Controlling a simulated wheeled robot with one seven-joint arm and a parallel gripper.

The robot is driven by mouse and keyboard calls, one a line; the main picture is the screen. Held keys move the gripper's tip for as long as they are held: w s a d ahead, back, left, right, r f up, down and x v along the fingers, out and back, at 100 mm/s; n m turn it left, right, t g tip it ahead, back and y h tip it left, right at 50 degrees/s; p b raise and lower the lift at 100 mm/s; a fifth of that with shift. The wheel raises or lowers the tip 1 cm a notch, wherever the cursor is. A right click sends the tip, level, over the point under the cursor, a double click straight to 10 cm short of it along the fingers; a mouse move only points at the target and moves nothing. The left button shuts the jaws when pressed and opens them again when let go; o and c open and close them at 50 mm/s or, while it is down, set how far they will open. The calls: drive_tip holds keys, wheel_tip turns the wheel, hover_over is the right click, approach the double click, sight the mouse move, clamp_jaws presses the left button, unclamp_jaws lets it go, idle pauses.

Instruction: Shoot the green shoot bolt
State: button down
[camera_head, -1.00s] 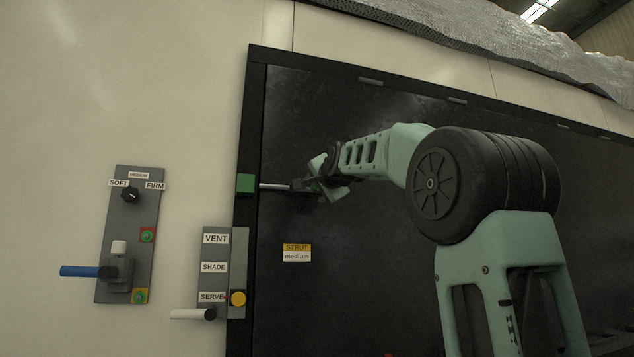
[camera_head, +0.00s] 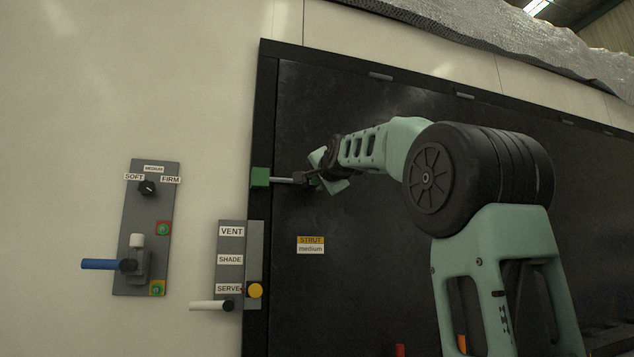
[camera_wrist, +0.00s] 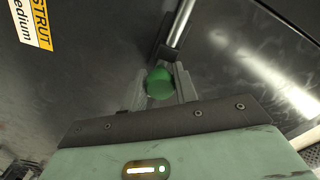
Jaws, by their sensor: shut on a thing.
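The shoot bolt's steel rod (camera_head: 284,180) lies across the black panel's left part, and its left end meets the green block (camera_head: 260,178) on the frame. How far it enters the block I cannot tell. My gripper (camera_head: 316,182) is at the rod's right end. In the wrist view the bolt's round green knob (camera_wrist: 158,83) sits between the fingers of my gripper (camera_wrist: 160,90), which are shut on it. The rod (camera_wrist: 181,22) runs up from a dark guide beside the knob.
A yellow-and-white STRUT label (camera_head: 310,245) is below the bolt. To the left are a VENT/SHADE/SERVE panel (camera_head: 231,245) with a white lever (camera_head: 208,305), and a panel (camera_head: 133,215) with a dial and blue lever (camera_head: 98,264). The panel face around the bolt is clear.

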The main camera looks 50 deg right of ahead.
drive_tip(key=shift+w+a, duration=0.1)
drive_tip(key=shift+a, duration=0.1)
drive_tip(key=c, duration=1.1)
unclamp_jaws()
drive_tip(key=shift+a, duration=0.15)
drive_tip(key=shift+s+a+b, duration=0.1)
drive_tip(key=shift+s+b, duration=0.2)
drive_tip(key=shift+s, duration=0.05)
drive_tip(key=shift+b+v, duration=4.1)
drive_tip(key=shift+v, duration=4.2)
drive_tip(key=shift+s, duration=0.1)
